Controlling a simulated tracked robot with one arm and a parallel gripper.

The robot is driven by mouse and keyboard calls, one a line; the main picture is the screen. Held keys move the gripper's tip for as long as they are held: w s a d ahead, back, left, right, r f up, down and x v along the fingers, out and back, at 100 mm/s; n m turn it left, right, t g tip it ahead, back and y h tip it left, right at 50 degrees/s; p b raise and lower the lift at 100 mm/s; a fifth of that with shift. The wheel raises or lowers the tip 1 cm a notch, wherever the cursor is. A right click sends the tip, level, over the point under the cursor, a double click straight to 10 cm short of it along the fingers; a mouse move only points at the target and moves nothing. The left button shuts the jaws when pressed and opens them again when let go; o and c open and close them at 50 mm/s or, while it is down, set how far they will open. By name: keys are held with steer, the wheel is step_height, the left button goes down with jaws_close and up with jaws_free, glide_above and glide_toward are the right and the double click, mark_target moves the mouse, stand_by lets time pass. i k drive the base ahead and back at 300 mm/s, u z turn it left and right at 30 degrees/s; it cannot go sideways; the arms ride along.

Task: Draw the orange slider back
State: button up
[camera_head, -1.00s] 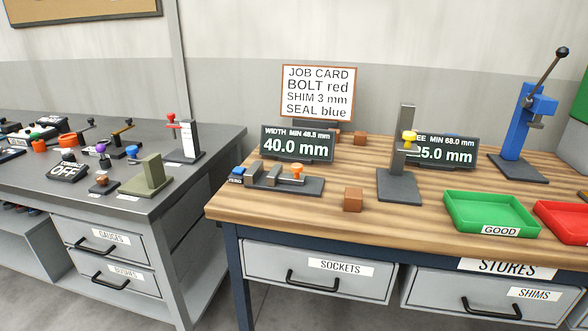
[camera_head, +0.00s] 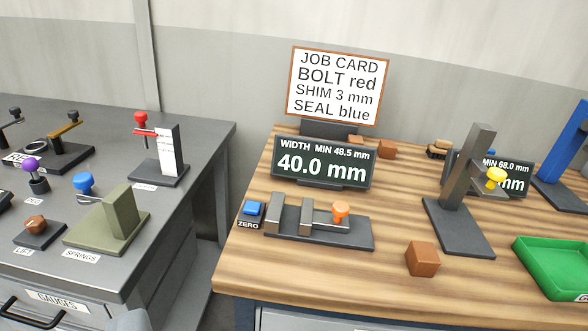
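The orange slider knob (camera_head: 341,209) stands on the moving jaw of a dark width gauge (camera_head: 345,238) on the wooden bench. The gauge's two upright grey jaws stand apart, with the fixed jaw (camera_head: 273,214) at the left end and the sliding jaw (camera_head: 306,216) to its right. Nothing is seen between them. A blue ZERO button (camera_head: 251,210) sits at the gauge's left end. The width display (camera_head: 322,163) behind it reads 40.0 mm, with MIN 48.5 mm above. My gripper's fingers are not in view.
A brown block (camera_head: 422,258) lies right of the gauge. A second gauge with a yellow knob (camera_head: 495,178) and a green tray (camera_head: 560,265) stand farther right. The job card (camera_head: 337,86) stands behind. A gap separates the grey bench (camera_head: 205,140) at left.

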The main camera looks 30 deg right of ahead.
mark_target(337, 222)
steer(key=z, duration=0.15)
steer(key=i, duration=0.9)
steer(key=z, duration=0.45)
